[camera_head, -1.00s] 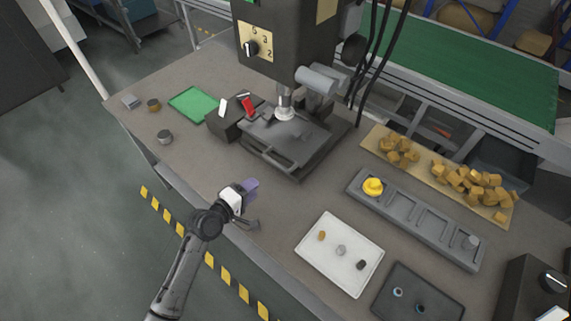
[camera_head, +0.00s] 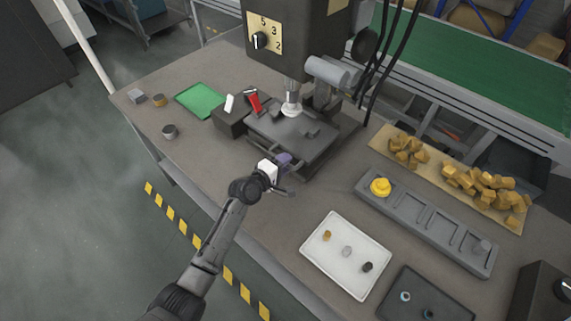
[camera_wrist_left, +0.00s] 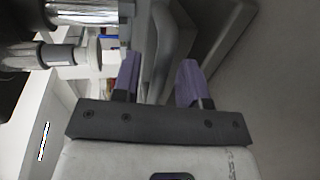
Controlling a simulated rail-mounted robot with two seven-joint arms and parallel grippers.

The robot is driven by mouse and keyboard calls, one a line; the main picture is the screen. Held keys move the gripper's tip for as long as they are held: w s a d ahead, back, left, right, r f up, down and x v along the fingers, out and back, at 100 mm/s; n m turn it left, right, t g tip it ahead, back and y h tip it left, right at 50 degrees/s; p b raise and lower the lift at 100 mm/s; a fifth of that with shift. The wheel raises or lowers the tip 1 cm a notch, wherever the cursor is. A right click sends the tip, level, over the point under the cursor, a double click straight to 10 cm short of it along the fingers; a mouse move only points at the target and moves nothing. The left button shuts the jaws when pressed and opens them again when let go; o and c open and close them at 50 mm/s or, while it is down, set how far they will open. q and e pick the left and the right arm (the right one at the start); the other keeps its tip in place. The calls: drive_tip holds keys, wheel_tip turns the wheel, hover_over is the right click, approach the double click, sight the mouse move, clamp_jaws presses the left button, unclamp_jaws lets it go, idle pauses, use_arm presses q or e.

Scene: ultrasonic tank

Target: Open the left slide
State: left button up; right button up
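The press-like machine (camera_head: 290,45) stands at the back middle of the bench. Its slide (camera_head: 285,135) is a dark grey plate with a bar handle (camera_head: 256,149) along its front edge. My left gripper (camera_head: 285,163) is at this handle, with its purple fingers near the handle's right part. In the left wrist view the two purple fingers (camera_wrist_left: 158,80) are apart, and a grey bar runs between them. I cannot tell whether either finger touches the bar. The gripper hides part of the handle in the head view. My right gripper is not in view.
A box with a red lever (camera_head: 253,101) and a white one sits left of the slide. A white tray (camera_head: 318,258) with small parts lies in front on the right, beside a grey slotted rack (camera_head: 405,232). The bench left of my gripper is mostly clear.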

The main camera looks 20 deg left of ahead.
use_arm(q)
drive_tip(key=shift+w+d+f, duration=0.1)
drive_tip(key=shift+w+d, duration=0.1)
drive_tip(key=shift+w, duration=0.25)
drive_tip(key=shift+c, duration=0.2)
clamp_jaws()
